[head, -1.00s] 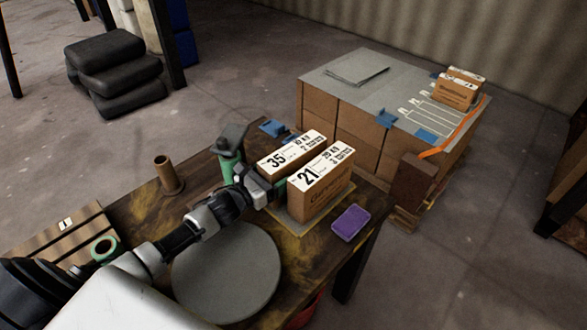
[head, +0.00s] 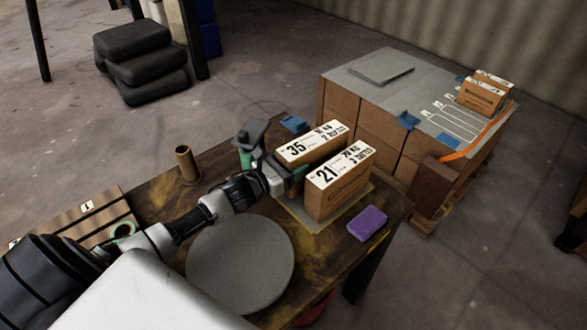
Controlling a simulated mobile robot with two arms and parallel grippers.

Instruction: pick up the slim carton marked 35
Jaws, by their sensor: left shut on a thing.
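The slim carton marked 35 (head: 313,143) is brown with a white printed top and is upright at the back of the work table. Its lower part is hidden behind the carton marked 21 (head: 340,190) and my gripper, so I cannot tell whether its base touches the table. My left gripper (head: 287,181) is shut on the near left end of the carton marked 35. The carton marked 21 stands upright just in front and to the right, very close to it. My right gripper is not in view.
A grey round disc (head: 240,264) lies on the table (head: 318,272) near my arm. A purple block (head: 367,223) is at the right edge. A brown tube (head: 186,163) stands at the left. A block of large boxes (head: 345,106) with small cartons (head: 485,93) stands behind.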

